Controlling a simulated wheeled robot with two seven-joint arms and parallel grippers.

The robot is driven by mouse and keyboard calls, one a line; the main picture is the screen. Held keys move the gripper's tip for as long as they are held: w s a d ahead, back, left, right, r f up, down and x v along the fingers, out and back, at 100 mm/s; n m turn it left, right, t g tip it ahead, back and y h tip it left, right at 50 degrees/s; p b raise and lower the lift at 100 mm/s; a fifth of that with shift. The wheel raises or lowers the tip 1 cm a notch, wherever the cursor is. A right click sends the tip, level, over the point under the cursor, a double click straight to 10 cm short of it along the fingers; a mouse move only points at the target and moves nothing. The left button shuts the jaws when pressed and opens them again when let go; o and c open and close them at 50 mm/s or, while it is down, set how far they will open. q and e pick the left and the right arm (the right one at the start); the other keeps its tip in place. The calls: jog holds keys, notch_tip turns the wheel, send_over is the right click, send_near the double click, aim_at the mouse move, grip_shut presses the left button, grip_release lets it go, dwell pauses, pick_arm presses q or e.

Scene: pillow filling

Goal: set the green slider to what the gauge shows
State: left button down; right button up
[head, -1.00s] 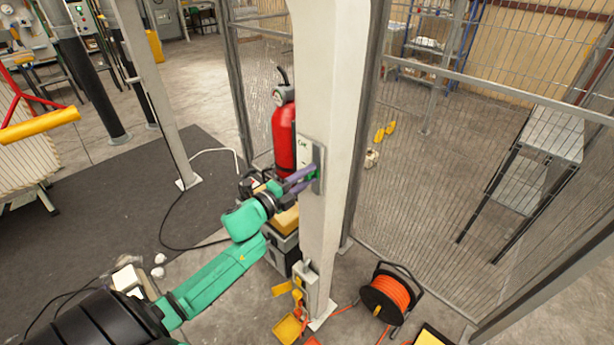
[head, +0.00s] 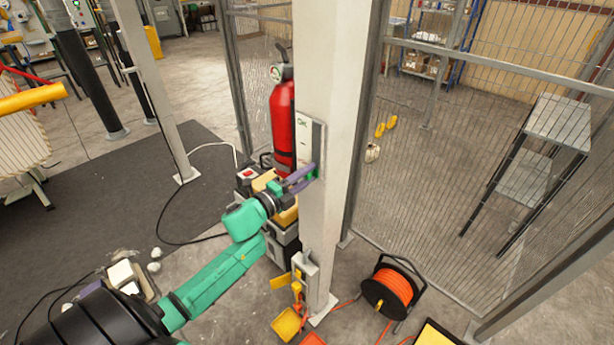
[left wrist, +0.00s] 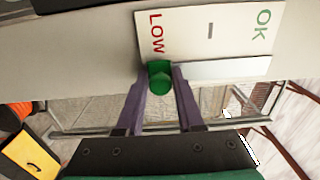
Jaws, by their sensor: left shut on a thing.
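The slider panel (head: 309,136) is fixed upright on the pale post. In the left wrist view its face (left wrist: 210,30) reads OK at one end, a dash in the middle and LOW at the other end. The green slider (left wrist: 160,77) sits level with LOW. My left gripper (head: 311,173) is shut on the green slider, with a purple finger on each side of it. The round gauge (head: 275,73) is on top of the red fire extinguisher (head: 283,120), left of the post. Its needle is too small to read. My right gripper is not in view.
The pale post (head: 342,100) stands close beside the gripper, with wire mesh fence (head: 450,140) behind it. A grey box (head: 306,272) is low on the post. An orange cable reel (head: 391,288) stands on the floor to the right. Yellow and black boxes are below the extinguisher.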

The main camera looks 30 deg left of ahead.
pick_arm(q)
jog(key=c, duration=0.6)
grip_release()
jog(key=shift+f, duration=0.25)
jog(key=b+v, duration=0.3)
jog(key=v, duration=1.1)
jog(key=shift+s+r, duration=0.1)
jog(key=shift+s, duration=0.15)
